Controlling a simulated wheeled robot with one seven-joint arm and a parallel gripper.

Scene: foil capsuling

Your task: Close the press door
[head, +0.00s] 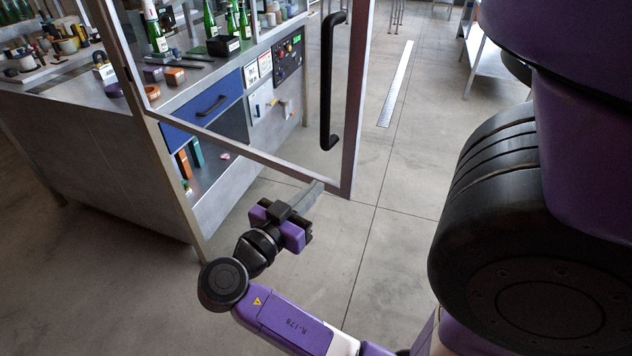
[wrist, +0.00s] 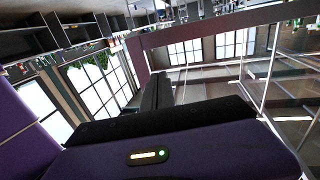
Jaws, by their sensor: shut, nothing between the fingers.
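The press door (head: 353,100) is a metal-framed clear panel with a long black vertical handle (head: 331,80). In the head view it stands swung open, out from the bench toward me. My gripper (head: 314,190) is shut and empty, its fingertips at the door's lower frame rail near the bottom free corner. I cannot tell whether they touch the frame. In the wrist view my shut fingers (wrist: 157,90) point toward a dark frame bar (wrist: 215,30), which looks like the door's.
The bench (head: 80,140) behind the door holds green bottles (head: 154,28), small blocks and tools. A blue drawer (head: 210,103) and a control panel (head: 288,58) are on its front. A table (head: 478,45) stands far right.

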